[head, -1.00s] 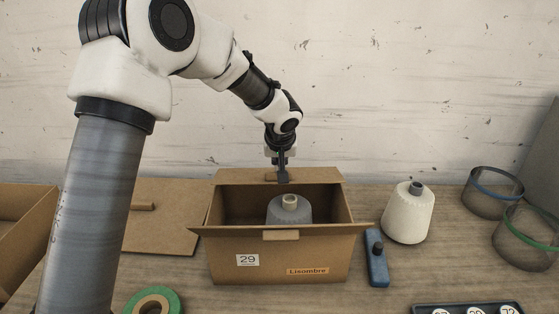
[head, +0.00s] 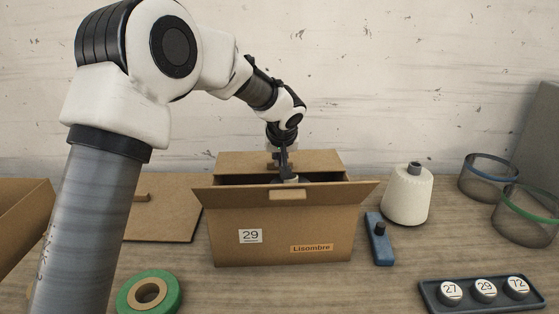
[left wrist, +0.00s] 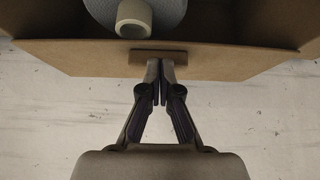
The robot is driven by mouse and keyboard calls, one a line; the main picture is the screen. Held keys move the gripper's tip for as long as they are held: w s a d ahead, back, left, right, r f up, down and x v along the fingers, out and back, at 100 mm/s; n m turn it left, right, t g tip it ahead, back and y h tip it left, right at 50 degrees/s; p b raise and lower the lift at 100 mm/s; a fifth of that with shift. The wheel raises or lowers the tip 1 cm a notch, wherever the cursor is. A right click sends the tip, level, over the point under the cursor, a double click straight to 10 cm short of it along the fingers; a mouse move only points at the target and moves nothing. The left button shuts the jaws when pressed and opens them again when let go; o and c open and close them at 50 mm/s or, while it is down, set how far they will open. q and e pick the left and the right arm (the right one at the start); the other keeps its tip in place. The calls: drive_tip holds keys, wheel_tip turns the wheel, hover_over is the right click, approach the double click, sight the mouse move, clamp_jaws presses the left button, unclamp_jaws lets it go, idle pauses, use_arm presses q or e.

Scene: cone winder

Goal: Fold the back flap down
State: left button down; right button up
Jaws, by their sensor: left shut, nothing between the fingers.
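The cardboard box (head: 280,237) stands on the table with a label reading 29. Its back flap (head: 318,160) is raised along the rear edge; its exact angle is hard to judge. The flap's small tab (left wrist: 158,57) shows in the left wrist view. My left gripper (head: 283,170) is shut and empty, its fingertips at the tab; I cannot tell whether they touch it. A grey cone (left wrist: 160,12) sits inside the box, mostly hidden in the head view. The front flap (head: 235,195) sticks outward. My right gripper is not in view.
A cream yarn cone (head: 406,197) and a blue tool (head: 379,242) stand right of the box. A green tape roll (head: 170,300) lies at front left, a tray (head: 432,291) of numbered discs at front right. A cardboard sheet (head: 180,215) lies left of the box.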

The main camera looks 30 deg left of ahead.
use_arm(q)
drive_tip(key=shift+w, duration=0.15)
drive_tip(key=shift+w+r, duration=0.1)
drive_tip(key=shift+r, duration=0.1)
drive_tip(key=p+v, duration=0.2)
drive_tip(key=v, duration=1.2)
drive_tip(key=shift+w+a+r, duration=0.15)
drive_tip(key=shift+a+r, duration=0.1)
drive_tip(key=shift+a, duration=0.05)
